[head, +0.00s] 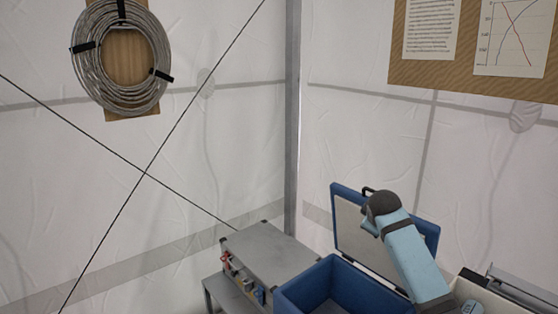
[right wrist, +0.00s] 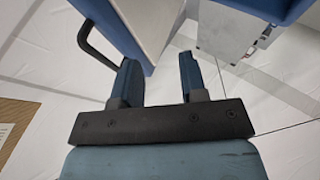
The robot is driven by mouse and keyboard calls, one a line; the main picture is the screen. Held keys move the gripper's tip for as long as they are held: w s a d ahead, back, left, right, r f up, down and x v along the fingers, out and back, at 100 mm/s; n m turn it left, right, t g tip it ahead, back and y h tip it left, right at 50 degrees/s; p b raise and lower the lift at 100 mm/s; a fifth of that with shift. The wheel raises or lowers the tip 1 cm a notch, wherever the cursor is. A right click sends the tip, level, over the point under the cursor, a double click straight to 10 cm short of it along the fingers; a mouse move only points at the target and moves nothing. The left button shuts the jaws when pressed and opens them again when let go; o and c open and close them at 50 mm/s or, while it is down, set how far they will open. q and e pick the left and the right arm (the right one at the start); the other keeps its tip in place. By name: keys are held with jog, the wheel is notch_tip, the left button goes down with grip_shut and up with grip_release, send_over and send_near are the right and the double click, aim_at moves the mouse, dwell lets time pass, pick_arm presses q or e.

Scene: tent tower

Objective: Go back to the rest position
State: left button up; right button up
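My right arm reaches up from the lower right in the head view, in front of the raised lid of a blue box (head: 290,295). Its fingers are not clear there. In the right wrist view my right gripper (right wrist: 158,68) has its two blue fingers apart, with nothing between them. The blue-edged lid (head: 345,200) stands open with a black handle; its handle (right wrist: 86,42) also shows in the wrist view, just beyond the fingers to the left. I cannot tell whether the gripper touches the lid. My left gripper is not in view.
A grey metal case (head: 265,252) with connectors on its front sits on a stand left of the blue box. A cable coil (head: 82,62) hangs on the tent wall. A cork board (head: 425,77) with papers hangs upper right. The space at left looks free, with thin cords crossing it.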

jog(key=s+a+f+m+g, duration=0.1)
jog(key=s+f, duration=0.5)
jog(key=s, duration=0.3)
jog(key=s+a+f+m+g+y, duration=0.1)
jog(key=s+f, duration=0.5)
jog(key=s, duration=0.3)
jog(key=s+a+f+m+y, duration=0.1)
jog(key=s+f, duration=0.5)
jog(key=s, duration=0.4)
jog(key=shift+g, duration=0.4)
jog(key=s+r+m+g+y, duration=0.15)
jog(key=s+m, duration=0.25)
jog(key=s, duration=2.2)
jog(key=w+a+f+t+y+p, duration=0.1)
jog(key=w+a+f+t, duration=0.2)
jog(key=f, duration=0.2)
jog(key=w+a+f+n+t+y+p, duration=0.1)
jog(key=w+a+f+t+p, duration=0.1)
jog(key=w+a+f+t, duration=0.1)
notch_tip(320, 180, down, 3)
jog(key=shift+w+a+r+t+y, duration=0.1)
jog(key=shift+w+a+t+y, duration=0.25)
jog(key=shift+w+a, duration=0.15)
